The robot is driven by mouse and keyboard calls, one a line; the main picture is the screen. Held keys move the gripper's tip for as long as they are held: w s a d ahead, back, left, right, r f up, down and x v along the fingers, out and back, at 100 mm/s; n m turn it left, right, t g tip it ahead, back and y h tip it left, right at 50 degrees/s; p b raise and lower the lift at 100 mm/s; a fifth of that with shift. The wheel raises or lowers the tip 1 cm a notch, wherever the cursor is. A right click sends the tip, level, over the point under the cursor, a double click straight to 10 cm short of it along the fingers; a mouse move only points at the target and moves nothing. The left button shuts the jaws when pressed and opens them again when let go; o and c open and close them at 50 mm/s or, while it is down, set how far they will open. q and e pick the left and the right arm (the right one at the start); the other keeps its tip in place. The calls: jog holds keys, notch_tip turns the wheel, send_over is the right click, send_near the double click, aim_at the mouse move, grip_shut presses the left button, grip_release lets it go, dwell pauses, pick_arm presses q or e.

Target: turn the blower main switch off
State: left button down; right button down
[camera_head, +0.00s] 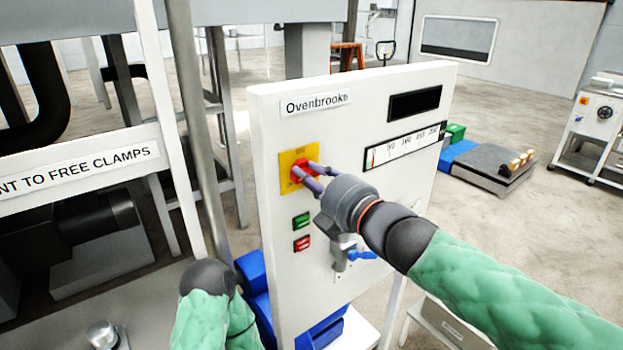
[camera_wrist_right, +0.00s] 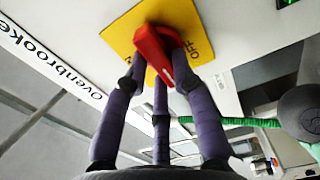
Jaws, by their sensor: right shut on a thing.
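The blower main switch is a red rotary handle (camera_head: 298,171) on a yellow square plate (camera_head: 287,158) at the upper left of the white Ovenbrooke panel (camera_head: 380,85). In the right wrist view the red handle (camera_wrist_right: 152,48) stands out from the yellow plate (camera_wrist_right: 118,36), with the letters OFF beside it. My right gripper (camera_head: 304,174) has its purple fingers closed around the handle; they also show in the right wrist view (camera_wrist_right: 158,78). The fingers hide part of the plate's lettering. My left arm shows at the bottom left of the head view, but its gripper does not.
Below the switch are a green button (camera_head: 301,221) and a red button (camera_head: 302,243). A blue-handled part (camera_head: 360,255) sits lower on the panel, near my right wrist. A metal post (camera_head: 196,130) stands left of the panel. Open floor lies behind it to the right.

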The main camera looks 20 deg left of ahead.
jog(key=shift+f, duration=0.1)
jog(key=c, duration=1)
grip_release()
jog(key=v, duration=1.2)
jog(key=shift+s, duration=0.1)
